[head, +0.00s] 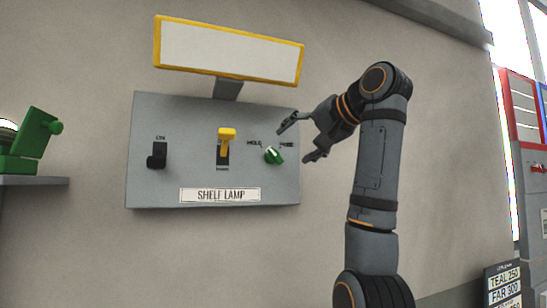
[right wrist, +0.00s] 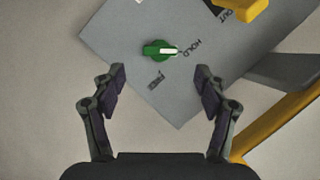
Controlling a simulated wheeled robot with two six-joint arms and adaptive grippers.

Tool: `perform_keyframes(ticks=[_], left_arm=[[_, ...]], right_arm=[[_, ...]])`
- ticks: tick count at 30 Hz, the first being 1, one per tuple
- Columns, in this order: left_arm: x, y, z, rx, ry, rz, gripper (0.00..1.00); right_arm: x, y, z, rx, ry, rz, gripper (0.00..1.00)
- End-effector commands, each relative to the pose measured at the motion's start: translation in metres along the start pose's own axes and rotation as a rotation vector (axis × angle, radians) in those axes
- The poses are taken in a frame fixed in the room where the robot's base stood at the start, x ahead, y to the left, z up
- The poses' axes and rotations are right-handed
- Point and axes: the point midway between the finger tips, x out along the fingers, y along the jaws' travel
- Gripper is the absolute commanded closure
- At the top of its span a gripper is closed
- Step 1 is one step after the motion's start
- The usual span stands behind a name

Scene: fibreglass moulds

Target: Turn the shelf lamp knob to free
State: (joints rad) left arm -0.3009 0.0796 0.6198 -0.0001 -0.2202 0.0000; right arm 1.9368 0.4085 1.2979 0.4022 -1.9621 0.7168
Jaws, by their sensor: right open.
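The shelf lamp knob (head: 273,155) is green with a white bar, on the right side of the grey SHELF LAMP panel (head: 280,185). HOLD is printed at its upper left and FREE at its upper right. In the right wrist view, the white bar of the knob (right wrist: 160,50) lies toward the HOLD label. My right gripper (head: 298,142) is open and empty in front of the panel's right edge. In the right wrist view, the knob shows between and beyond the fingertips of the gripper (right wrist: 160,78), untouched. My left gripper is not in view.
The panel also has a black switch (head: 157,155) and a yellow lever (head: 226,140). A yellow-framed white board (head: 228,48) is above it. A green object (head: 35,140) sits on a shelf (head: 35,181) at left.

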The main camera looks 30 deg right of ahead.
Motion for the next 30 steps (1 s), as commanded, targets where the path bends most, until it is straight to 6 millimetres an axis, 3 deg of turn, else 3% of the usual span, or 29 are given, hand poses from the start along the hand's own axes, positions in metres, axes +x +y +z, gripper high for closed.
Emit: perform_keyframes(ticks=[9, 13, 18, 25, 30], left_arm=[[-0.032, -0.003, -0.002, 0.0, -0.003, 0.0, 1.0], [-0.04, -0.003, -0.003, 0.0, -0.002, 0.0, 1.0], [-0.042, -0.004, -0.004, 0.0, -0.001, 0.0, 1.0], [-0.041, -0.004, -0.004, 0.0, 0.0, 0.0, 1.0], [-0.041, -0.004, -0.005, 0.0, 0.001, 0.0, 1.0]], right_arm=[[0.066, -0.003, -0.002, -0.001, -0.004, 0.004, 0.26], [0.085, -0.002, -0.002, -0.001, -0.002, 0.002, 0.26], [0.096, -0.001, 0.0, -0.001, 0.0, 0.0, 0.26], [0.097, 0.0, 0.0, -0.002, 0.0, 0.0, 0.26], [0.096, 0.0, 0.0, -0.002, 0.0, 0.0, 0.49]])
